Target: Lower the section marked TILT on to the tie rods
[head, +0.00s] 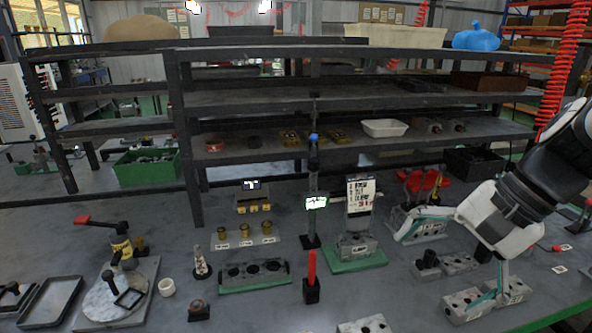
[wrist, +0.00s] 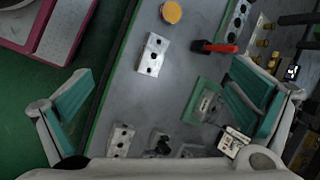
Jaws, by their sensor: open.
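My gripper (head: 450,258) is at the right of the bench, its two teal fingers spread wide with nothing between them. It also shows open in the wrist view (wrist: 162,105). Several grey metal blocks with dark holes lie below and around it: one near its lower finger (head: 468,304), one at the bottom edge (head: 364,325), and one on a green base (head: 355,246). In the wrist view a holed block (wrist: 152,54) lies ahead between the fingers, with another (wrist: 122,140) nearer. No TILT marking is legible, so I cannot tell which block carries it. I cannot make out the tie rods.
A long holed block on a green plate (head: 254,275), a black stand with a red handle (head: 311,280) and a sign card (head: 360,195) stand left of my gripper. Dark shelving (head: 250,97) runs behind. Bare bench (head: 250,308) shows at front centre.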

